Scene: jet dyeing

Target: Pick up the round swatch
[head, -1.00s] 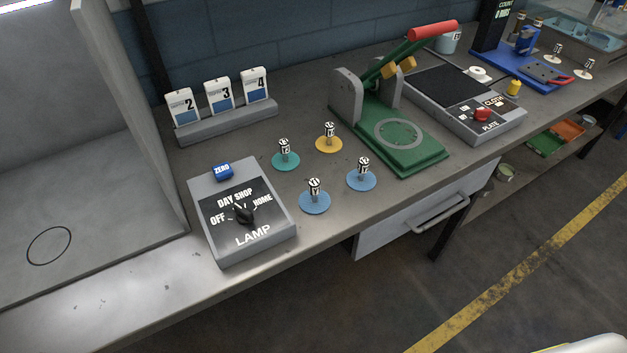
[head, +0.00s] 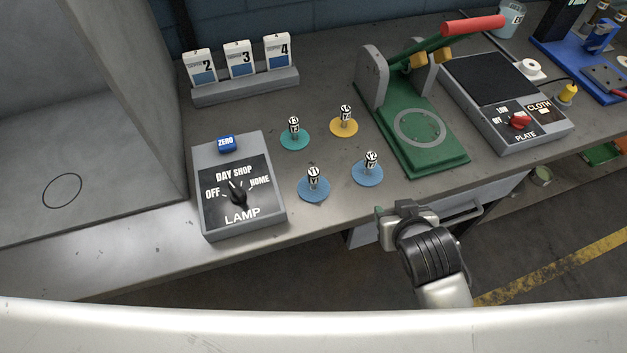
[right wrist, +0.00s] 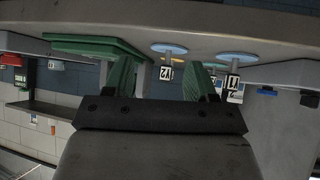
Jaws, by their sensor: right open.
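Several round swatches with upright labelled posts lie on the grey bench in the head view. Two are blue, marked 11 (head: 314,191) and 12 (head: 368,178); one is teal (head: 295,139) and one is yellow (head: 344,127). My right gripper (head: 384,213) is at the bench's front edge, in front of swatch 12 and apart from it. In the tilted right wrist view, the open green fingers (right wrist: 160,78) hold nothing. Swatch 12 (right wrist: 168,49) shows beyond the gap between them, and swatch 11 (right wrist: 233,57) beside one finger. My left gripper is out of view.
A lamp control box (head: 275,210) stands left of the swatches, with a numbered card rack (head: 247,90) behind. A green press with a red handle (head: 435,163) stands right, beside a grey plate controller (head: 540,139). A grey booth wall (head: 138,115) bounds the left.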

